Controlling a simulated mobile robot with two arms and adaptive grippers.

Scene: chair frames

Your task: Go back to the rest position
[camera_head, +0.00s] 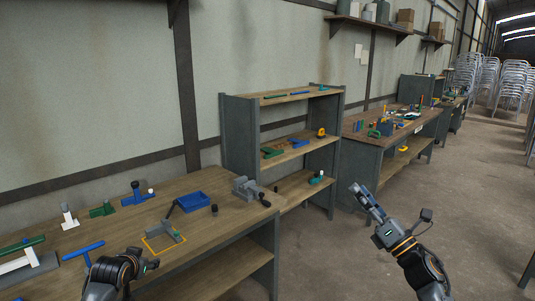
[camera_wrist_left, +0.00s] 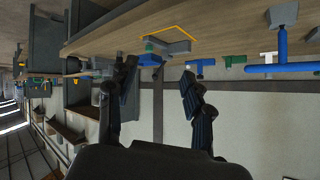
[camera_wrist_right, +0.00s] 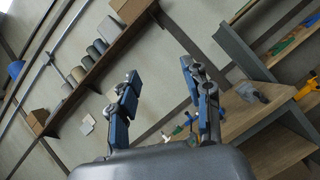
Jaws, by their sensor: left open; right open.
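My right gripper (camera_head: 366,195) is raised over the open floor to the right of the near workbench in the head view, with nothing between its fingers. The right wrist view shows its two blue-padded fingers (camera_wrist_right: 159,76) apart and empty. My left arm comes in at the lower left of the head view, over the near edge of the workbench (camera_head: 228,232); its fingertips are hard to make out there. In the left wrist view the left gripper's fingers (camera_wrist_left: 156,78) are apart and empty, with the bench behind them. Neither gripper visibly touches anything.
The bench holds a blue tray (camera_head: 194,201), a grey vise (camera_head: 247,187), a grey part in a yellow outline (camera_head: 166,236) and blue, green and white pieces. A shelf unit (camera_head: 240,150) and second bench (camera_head: 366,146) stand behind.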

